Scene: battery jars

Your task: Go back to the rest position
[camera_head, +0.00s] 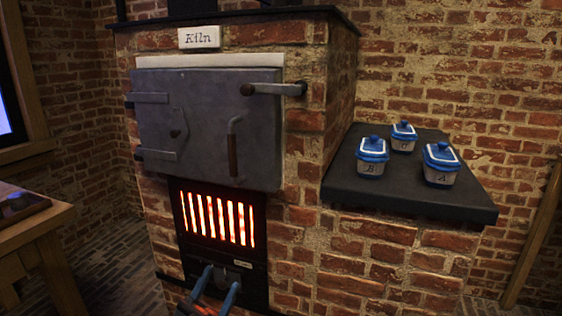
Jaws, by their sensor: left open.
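My left gripper (220,278) shows at the bottom edge, in front of the lower part of the kiln (295,225). Its two blue fingers are apart, with nothing seen held between them. The rest of that arm is mostly out of the picture. My right gripper is not in view. Three pale jars with blue lids stand upright on the dark ledge (400,203) to the right: jar B (371,158) at the left, a jar that seems marked C (403,138) at the back, and jar A (440,165) at the right.
The kiln's grey metal door (205,125) is shut, below a "Kiln" sign (199,37). Glowing bars (218,218) show in the grate beneath. A wooden table (40,220) with a dark tray-like object (20,207) stands at the left. Floor shows between table and kiln.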

